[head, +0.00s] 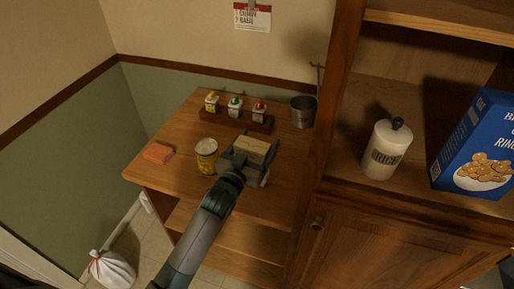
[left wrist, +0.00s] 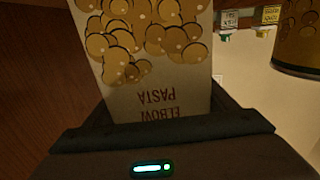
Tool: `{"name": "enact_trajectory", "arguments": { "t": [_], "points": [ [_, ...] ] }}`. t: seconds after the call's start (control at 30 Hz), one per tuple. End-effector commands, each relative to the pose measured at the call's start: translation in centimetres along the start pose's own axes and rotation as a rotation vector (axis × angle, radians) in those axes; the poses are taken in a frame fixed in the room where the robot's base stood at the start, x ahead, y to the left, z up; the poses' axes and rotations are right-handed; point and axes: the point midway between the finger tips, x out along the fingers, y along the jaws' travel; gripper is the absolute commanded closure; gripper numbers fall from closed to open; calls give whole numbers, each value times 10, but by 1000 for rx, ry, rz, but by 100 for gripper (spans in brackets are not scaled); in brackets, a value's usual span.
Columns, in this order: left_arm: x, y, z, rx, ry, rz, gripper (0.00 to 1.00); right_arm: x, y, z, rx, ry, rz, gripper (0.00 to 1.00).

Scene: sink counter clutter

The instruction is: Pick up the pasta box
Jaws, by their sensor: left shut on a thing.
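The pasta box (head: 251,147) shows in the head view as a tan block between the fingers of my left gripper (head: 249,152), over the wooden counter. In the left wrist view the box (left wrist: 158,75) fills the middle, with round pasta pictures and upside-down "ELBOW PASTA" lettering. My left gripper is shut on it, one finger to each side. The box's lower part is hidden by the gripper in the head view, so I cannot tell whether it touches the counter. My right gripper is not in view.
A yellow can (head: 206,156) stands close left of my gripper. Behind are a rack (head: 222,119) of three small bottles and a metal cup (head: 302,112). An orange sponge (head: 158,152) lies left. A tall cabinet (head: 325,130), white canister (head: 386,149) and blue box (head: 480,145) are right.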

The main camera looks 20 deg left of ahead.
Motion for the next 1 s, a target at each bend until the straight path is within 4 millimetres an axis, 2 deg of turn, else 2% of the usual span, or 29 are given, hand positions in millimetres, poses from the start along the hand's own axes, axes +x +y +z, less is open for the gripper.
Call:
{"name": "enact_trajectory", "arguments": {
  "t": [0.5,0.7,1.0],
  "points": [
    [0,0,-78,1,8,2,60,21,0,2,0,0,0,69],
    [0,0,-90,1,5,2,60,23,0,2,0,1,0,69],
    [0,0,-90,0,4,1,60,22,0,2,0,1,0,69]
  ]
}}
